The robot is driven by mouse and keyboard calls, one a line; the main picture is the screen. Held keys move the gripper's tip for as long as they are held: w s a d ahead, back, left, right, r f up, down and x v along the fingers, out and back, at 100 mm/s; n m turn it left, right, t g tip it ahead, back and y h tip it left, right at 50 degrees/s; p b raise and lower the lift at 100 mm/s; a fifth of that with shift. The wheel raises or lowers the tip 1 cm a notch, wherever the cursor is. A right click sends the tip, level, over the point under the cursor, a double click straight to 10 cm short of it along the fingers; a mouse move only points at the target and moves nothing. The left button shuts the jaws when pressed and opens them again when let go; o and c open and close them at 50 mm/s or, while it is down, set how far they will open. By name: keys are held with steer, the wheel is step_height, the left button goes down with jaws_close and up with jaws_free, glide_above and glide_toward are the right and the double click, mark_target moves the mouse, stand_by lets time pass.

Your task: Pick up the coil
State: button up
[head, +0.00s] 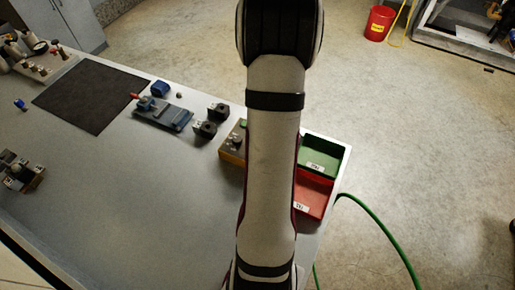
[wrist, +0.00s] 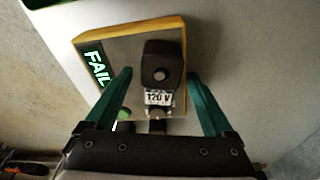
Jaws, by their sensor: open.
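In the wrist view, a black coil (wrist: 162,60) with a round stud on top and a "120 V" label sits on a grey test box with yellow edges (wrist: 105,45). The box's display reads "FAIL" in green. My gripper (wrist: 160,74) is open, with one teal finger on each side of the coil and gaps between. I cannot tell how far the fingertips are above the box. In the head view, the test box (head: 231,156) is partly hidden behind my arm, and my gripper is not visible there.
Right of the box in the head view are a green bin (head: 333,151) and a red bin (head: 322,187). Two black coils (head: 218,110) (head: 205,129) and a blue fixture (head: 165,114) stand to the left.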

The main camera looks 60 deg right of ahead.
jaws_close()
stand_by(0.4)
step_height(320, 180, up, 23)
stand_by(0.9)
